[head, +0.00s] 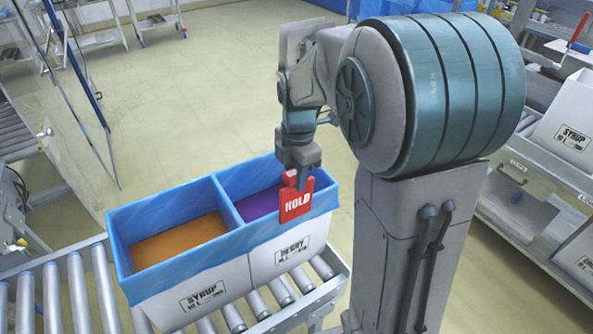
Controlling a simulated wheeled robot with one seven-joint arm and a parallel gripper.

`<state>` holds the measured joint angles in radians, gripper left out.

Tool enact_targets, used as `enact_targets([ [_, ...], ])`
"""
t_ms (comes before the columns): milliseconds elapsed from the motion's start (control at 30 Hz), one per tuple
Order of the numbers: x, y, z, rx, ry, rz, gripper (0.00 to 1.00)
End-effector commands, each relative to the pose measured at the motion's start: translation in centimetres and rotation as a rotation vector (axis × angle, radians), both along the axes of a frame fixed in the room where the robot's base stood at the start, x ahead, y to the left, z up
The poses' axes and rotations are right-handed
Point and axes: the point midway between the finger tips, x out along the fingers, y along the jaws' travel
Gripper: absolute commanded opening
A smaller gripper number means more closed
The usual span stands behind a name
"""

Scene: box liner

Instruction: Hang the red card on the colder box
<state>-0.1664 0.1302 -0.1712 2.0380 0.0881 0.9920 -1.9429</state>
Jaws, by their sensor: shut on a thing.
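My gripper (301,183) is shut on the red card (297,203), which reads HOLD. The card is upright at the front rim of the box labelled CHERRY (281,262), which holds something purple (250,205). I cannot tell whether the card bears on the rim or is only in front of it. Joined on the left is the box labelled SYRUP (203,297), with something orange (180,241) inside. Both boxes have a blue liner (118,240) over their rims. No temperature sign shows on either box.
The boxes stand on a roller conveyor (62,293). A clear panel with a blue-edged frame (92,100) stands at the left. Another white SYRUP box (572,135) is on a rack at the right. Open floor (215,90) lies behind the boxes.

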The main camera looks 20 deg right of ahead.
Motion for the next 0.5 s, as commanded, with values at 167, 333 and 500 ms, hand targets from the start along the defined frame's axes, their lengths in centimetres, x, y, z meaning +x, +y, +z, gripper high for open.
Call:
enact_targets([
  [167,0.0,-0.1,-2.0,0.000,0.001,-0.002,0.18],
  [333,0.0,-0.1,-3.7,0.000,0.001,-0.003,0.18],
  [500,0.0,-0.2,-5.6,0.000,0.001,-0.006,0.18],
])
